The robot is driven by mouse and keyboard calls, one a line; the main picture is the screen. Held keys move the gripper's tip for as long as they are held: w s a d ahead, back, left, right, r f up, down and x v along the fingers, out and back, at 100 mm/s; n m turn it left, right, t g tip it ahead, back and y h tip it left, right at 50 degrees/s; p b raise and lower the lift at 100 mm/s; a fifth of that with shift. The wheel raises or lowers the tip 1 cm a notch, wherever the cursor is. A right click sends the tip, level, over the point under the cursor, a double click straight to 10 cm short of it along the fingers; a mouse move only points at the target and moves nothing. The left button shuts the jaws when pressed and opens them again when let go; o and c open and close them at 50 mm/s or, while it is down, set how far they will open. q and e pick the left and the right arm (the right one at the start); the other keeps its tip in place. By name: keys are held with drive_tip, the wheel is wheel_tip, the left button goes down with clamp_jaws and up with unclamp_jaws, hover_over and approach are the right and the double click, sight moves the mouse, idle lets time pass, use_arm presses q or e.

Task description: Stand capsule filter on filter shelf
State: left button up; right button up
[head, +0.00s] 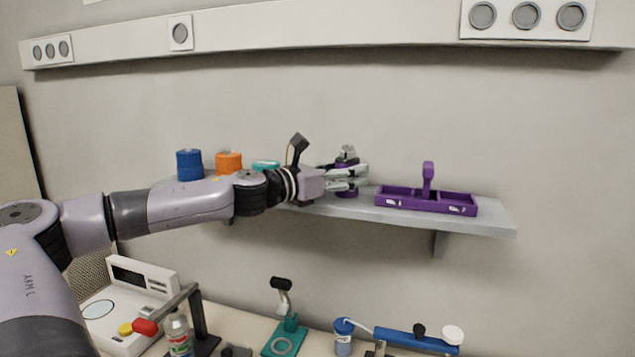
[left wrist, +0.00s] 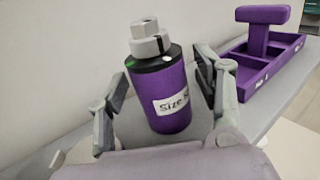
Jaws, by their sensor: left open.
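The capsule filter (left wrist: 170,95) is a purple cylinder with a black top, a grey fitting and a white label reading "Size". It stands upright on the grey filter shelf (head: 490,221). In the head view the filter (head: 346,163) is partly hidden by my gripper. My left gripper (head: 355,177) is open at the filter; the left wrist view shows its fingers (left wrist: 158,100) on either side of the filter, with a gap at the left finger. Whether the right finger touches it I cannot tell. My right gripper is not in view.
A purple tray with a handle (head: 427,206) sits on the shelf to the right. Blue (head: 189,165) and orange (head: 229,162) cylinders and a teal item (head: 265,165) stand to the left. Below, a bench holds a white instrument (head: 141,277), a teal stand (head: 285,335) and a blue tool (head: 405,338).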

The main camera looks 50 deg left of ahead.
use_arm(q)
drive_tip(key=s+a+b, duration=0.1)
drive_tip(key=s+b, duration=0.5)
drive_tip(key=s, duration=0.5)
drive_tip(key=shift+b, duration=0.35)
